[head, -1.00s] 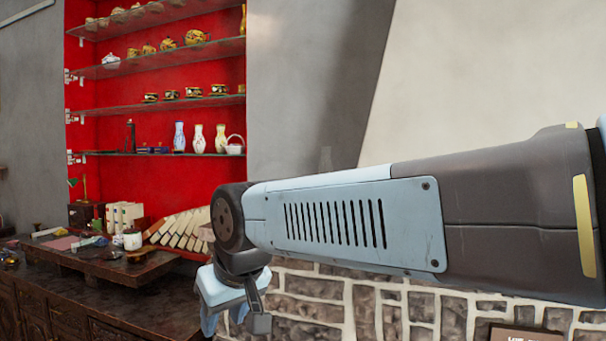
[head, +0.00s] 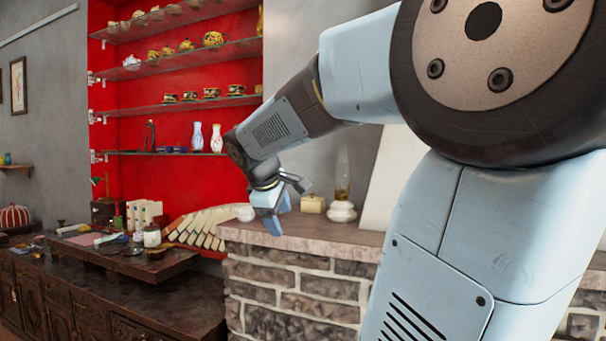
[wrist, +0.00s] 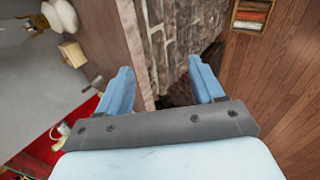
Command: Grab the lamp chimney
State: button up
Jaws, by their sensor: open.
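The lamp chimney (head: 342,168) is clear glass and stands upright on a white, round oil lamp base (head: 341,211) on the stone ledge, in the head view. In the wrist view the white base (wrist: 62,16) is at the upper left, with the pale glass chimney (wrist: 14,31) beside it, partly cut off. My gripper (head: 281,216) is open and empty, left of the lamp and apart from it, near the ledge's left part. In the wrist view its two blue fingers (wrist: 160,70) are spread, with nothing between them.
A small cream box (head: 313,204) stands between my gripper and the lamp. The ledge (head: 300,240) tops a brick wall. A dark cabinet (head: 90,315) with small items stands at lower left.

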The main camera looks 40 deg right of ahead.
jog(key=w+d+r+n+g+h, duration=0.1)
jog(key=w+d+r+n+h, duration=0.3)
jog(key=d, duration=0.4)
jog(key=w+d+r+n+g+h, duration=0.1)
jog(key=w+d+r+g+h, duration=0.15)
jog(key=w+d, duration=0.45)
jog(key=n+g+h, duration=0.2)
jog(key=n+h, duration=0.3)
send_near(339, 149)
jog(key=d, duration=0.6)
jog(key=s+d, duration=0.1)
jog(key=d, duration=0.2)
jog(key=shift+d, duration=0.1)
jog(key=shift+s+d+f, duration=0.15)
jog(key=shift+d, duration=2.1)
grip_shut()
